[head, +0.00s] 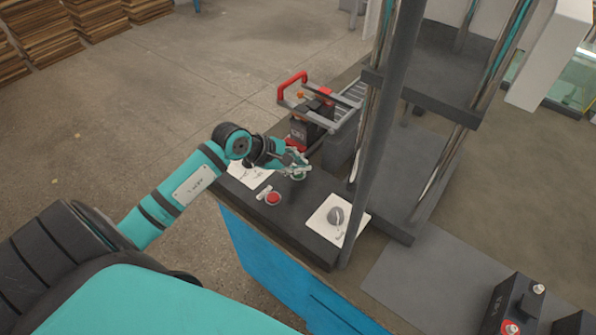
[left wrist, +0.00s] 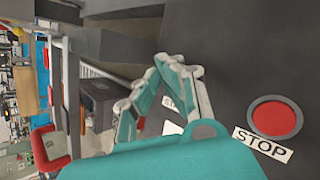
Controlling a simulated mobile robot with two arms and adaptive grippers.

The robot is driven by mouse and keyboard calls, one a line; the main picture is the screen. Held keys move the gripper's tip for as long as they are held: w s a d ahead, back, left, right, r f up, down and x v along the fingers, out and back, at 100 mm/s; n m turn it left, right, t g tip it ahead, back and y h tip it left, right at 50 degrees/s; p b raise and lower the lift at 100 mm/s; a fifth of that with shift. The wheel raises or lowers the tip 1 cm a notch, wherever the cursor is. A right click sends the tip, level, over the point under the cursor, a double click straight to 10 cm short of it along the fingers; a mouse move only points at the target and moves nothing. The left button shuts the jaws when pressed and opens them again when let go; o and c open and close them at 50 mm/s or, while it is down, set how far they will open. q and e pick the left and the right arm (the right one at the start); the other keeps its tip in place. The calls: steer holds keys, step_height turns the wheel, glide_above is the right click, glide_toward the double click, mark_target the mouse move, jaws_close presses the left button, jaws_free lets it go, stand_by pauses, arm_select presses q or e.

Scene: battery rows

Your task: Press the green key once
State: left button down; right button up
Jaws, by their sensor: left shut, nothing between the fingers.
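The green key (head: 299,178) shows as a small greenish round piece on the dark panel top, partly covered by my left gripper (head: 295,164). The fingertips are right over or at it; I cannot tell whether they touch it. In the left wrist view my left gripper (left wrist: 178,65) has its fingers together with nothing between them, and the key is hidden there. A white label beginning "ST" (left wrist: 171,103) shows partly behind the fingers. The red round button (head: 273,198) sits nearer me on the panel; the left wrist view shows it (left wrist: 275,118) beside a STOP label (left wrist: 262,145). My right gripper is out of view.
A grey knob on a white plate (head: 324,226) is to the right on the panel (head: 296,226). A white sheet (head: 247,174) lies at its left. A dark machine with a red handle (head: 291,84) stands behind. A grey post (head: 378,130) rises at the right.

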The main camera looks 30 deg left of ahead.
mark_target(299, 175)
arm_select(q)
steer(key=shift+r+p, duration=1.55)
steer(key=shift+r, duration=1.05)
steer(key=shift+f, duration=0.1)
